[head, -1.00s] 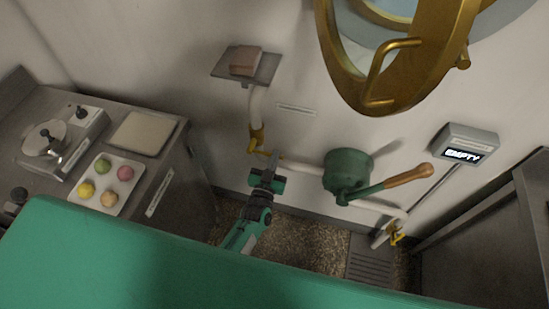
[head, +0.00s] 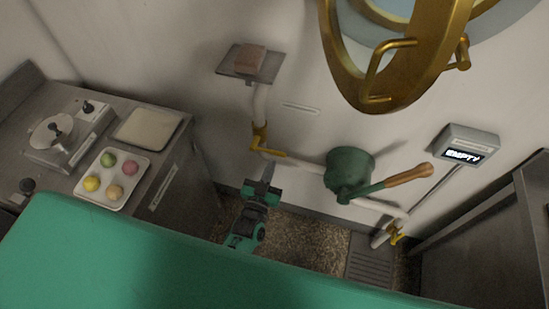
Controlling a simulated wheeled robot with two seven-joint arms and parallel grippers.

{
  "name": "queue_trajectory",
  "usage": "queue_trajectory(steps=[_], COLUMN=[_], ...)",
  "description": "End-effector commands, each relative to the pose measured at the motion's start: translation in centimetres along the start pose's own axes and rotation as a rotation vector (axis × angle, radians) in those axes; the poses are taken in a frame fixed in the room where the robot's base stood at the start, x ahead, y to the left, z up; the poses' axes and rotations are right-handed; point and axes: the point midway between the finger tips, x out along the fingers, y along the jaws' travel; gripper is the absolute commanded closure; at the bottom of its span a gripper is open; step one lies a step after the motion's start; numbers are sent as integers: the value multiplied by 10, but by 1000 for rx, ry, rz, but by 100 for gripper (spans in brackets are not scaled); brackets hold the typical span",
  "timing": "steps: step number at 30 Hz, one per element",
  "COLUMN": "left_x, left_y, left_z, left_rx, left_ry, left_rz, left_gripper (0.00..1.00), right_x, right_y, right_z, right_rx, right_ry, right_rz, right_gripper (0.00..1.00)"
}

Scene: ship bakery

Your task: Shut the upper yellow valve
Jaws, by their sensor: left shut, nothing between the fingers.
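The upper yellow valve (head: 259,136) sits on the white pipe below the small wall shelf. Its yellow lever (head: 274,153) points to the right and slightly down, close to the white pipe that runs toward the green hand pump. My left gripper (head: 267,174) is shut and empty. It is just below the lever, with a small gap between them in the picture. A second yellow valve (head: 396,235) sits low on the pipe at the right. My right gripper is not in view.
The green hand pump (head: 349,171) with its wooden handle (head: 408,175) is right of the valve. A brass porthole frame (head: 343,80) hangs above. A display (head: 467,150) reads "EMPTY". A counter at left holds a tray (head: 128,191) of several coloured balls. Floor below is clear.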

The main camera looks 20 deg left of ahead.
Motion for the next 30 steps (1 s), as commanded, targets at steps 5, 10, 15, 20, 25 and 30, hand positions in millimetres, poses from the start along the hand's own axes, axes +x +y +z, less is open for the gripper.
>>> queue_trajectory(steps=[5,10,15,20,25,30], left_x=[-19,-23,-23,-23,-23,-31], left_y=[0,0,0,0,0,4], left_z=[1,-1,-1,0,0,27], left_rx=[-1,-1,0,0,0,2], left_ry=[0,1,1,1,0,-64], left_rz=[0,0,0,0,0,24], left_gripper=[100,100,100,100,100,100], right_x=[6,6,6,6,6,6], right_y=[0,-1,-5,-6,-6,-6], right_z=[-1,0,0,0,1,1], right_rx=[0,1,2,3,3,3], right_ry=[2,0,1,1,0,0], right_rz=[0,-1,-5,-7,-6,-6], right_gripper=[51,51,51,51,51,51])
